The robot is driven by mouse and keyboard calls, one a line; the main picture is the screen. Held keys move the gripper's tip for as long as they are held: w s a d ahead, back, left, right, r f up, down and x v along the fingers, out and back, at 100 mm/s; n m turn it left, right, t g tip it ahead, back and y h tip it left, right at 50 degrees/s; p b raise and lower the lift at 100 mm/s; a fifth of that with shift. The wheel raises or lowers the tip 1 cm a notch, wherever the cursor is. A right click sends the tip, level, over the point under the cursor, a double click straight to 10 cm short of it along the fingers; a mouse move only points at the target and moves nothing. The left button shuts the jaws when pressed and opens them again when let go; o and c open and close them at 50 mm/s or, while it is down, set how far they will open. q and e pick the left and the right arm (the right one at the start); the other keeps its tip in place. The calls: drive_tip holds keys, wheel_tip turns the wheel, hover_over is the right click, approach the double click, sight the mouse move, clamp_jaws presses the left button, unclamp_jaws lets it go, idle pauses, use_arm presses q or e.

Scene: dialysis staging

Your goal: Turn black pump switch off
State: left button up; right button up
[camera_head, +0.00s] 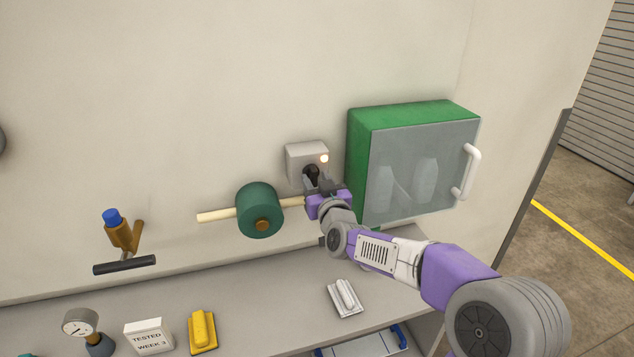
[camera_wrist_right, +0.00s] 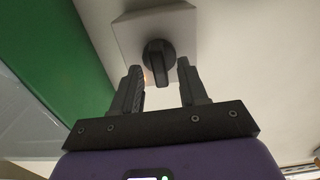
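The black pump switch (camera_head: 311,173) is a rotary knob on a light grey wall box (camera_head: 300,153). A small lit lamp (camera_head: 324,158) glows on the box. In the right wrist view the knob (camera_wrist_right: 159,62) points along the gripper's direction, its end toward the gap between the fingers. My right gripper (camera_head: 318,184) is at the box, just in front of the knob. In the right wrist view the gripper (camera_wrist_right: 160,82) is open, with one finger on each side of the knob's end and gaps visible. My left gripper is not in view.
A green cabinet (camera_head: 360,150) with a clear door and white handle (camera_head: 468,172) stands close right of the box. A green pump cylinder (camera_head: 258,205) on a pale pipe (camera_head: 216,215) is to the left. The shelf (camera_head: 262,290) below holds several small items.

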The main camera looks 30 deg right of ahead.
drive_tip(key=v, duration=0.7)
drive_tip(key=shift+s+b, duration=0.3)
drive_tip(key=shift+b, duration=0.1)
drive_tip(key=shift+a, duration=0.1)
